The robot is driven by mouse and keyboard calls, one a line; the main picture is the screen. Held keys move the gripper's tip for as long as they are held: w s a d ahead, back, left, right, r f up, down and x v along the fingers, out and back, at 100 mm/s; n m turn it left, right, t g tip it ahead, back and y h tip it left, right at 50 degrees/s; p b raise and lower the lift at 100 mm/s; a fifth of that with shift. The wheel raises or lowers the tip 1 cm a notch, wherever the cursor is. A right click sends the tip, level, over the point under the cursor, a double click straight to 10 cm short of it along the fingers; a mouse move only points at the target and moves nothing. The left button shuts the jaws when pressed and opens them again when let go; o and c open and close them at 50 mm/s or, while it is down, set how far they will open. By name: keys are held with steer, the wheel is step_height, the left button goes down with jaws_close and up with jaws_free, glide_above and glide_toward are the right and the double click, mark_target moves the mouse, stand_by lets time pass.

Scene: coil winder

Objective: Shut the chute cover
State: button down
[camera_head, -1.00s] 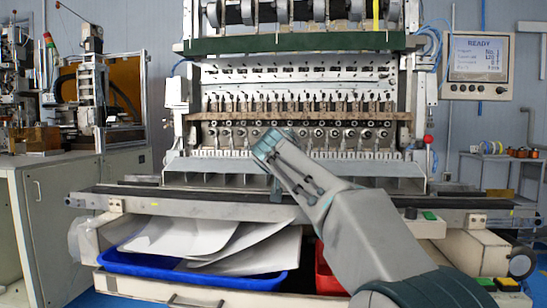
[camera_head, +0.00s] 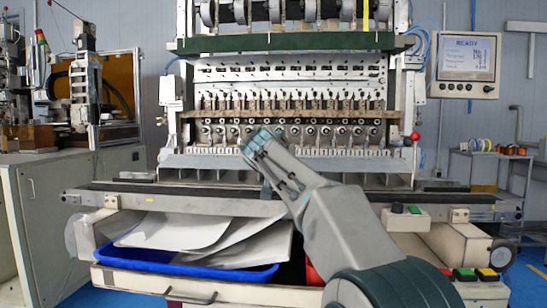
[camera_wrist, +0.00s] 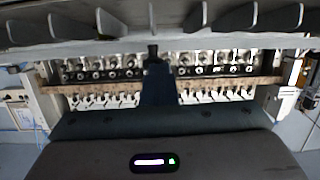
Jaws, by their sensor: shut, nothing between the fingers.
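A long pale sloped panel (camera_head: 200,162) runs along the front of the coil winder, above a row of grey dividers (camera_head: 420,183). It may be the chute cover, but I cannot tell for sure. My arm reaches in from the lower right. My gripper (camera_head: 266,190) hangs below the wrist in front of the dividers, small and partly hidden. In the wrist view, which looks upside down, my gripper (camera_wrist: 153,50) shows as one narrow dark blue shape, shut and empty. Its black tip overlaps the edge of the divider row (camera_wrist: 215,22); contact cannot be told.
A dark-topped rail (camera_head: 140,194) crosses in front of the winder. Below it, a blue bin (camera_head: 180,268) holds white sheets (camera_head: 175,232). A red bin (camera_head: 312,272) is mostly hidden by my arm. A screen (camera_head: 469,57) hangs at right; a grey cabinet (camera_head: 50,200) stands left.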

steer(key=s+a+f+b, duration=0.2)
steer(key=s+f+b, duration=0.1)
steer(key=s, duration=0.6)
steer(key=s+d+r+g+p, duration=0.1)
steer(key=s+d+g+p, duration=0.5)
steer(key=s+d+p, duration=0.95)
steer(key=s+a+g+y+p, duration=0.1)
steer(key=s+a+g+p, duration=0.1)
steer(key=s+p, duration=0.7)
steer(key=s+a+n+g+y+p, duration=0.1)
steer(key=s+g+p, duration=0.3)
steer(key=s+p, duration=0.5)
steer(key=shift+a+r+y+p, duration=0.35)
steer(key=shift+a+p, duration=0.2)
steer(key=shift+p, duration=2.05)
